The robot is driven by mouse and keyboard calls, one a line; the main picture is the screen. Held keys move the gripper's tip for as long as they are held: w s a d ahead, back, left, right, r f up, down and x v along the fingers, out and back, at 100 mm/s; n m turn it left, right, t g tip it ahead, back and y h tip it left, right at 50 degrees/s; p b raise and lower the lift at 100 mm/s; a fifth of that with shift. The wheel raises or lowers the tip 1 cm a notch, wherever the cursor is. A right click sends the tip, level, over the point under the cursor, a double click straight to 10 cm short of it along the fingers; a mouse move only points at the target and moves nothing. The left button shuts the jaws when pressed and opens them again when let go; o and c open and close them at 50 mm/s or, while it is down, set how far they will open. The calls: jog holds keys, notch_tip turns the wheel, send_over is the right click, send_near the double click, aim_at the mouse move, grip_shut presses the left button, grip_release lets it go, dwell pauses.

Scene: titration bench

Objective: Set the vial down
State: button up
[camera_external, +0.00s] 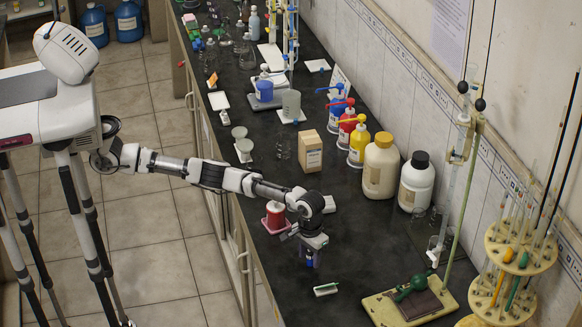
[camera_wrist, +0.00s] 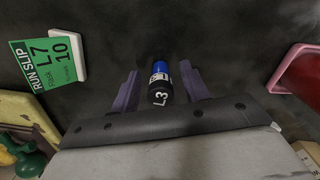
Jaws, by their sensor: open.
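The vial (camera_wrist: 160,84) shows in the wrist view with a black end marked L3, a pale band and a blue section. It lies between the two fingers of my gripper (camera_wrist: 159,70), which are apart with a narrow gap on each side. In the external view the blue of the vial (camera_external: 309,262) shows under my gripper (camera_external: 309,257), low over the dark bench (camera_external: 362,270). Its lower end is hard to make out, so I cannot tell for sure whether it touches the bench.
A green run slip reading L7 10 (camera_wrist: 47,60) stands close by; it also shows in the external view (camera_external: 326,289). A red holder (camera_external: 277,218) is on the other side. A yellowish stand base (camera_external: 410,301), a cream bottle (camera_external: 380,166) and a white bottle (camera_external: 415,184) stand nearby.

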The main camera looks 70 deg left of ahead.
notch_tip(320, 180, up, 12)
jog(key=b, duration=0.2)
jog(key=shift+w, duration=0.1)
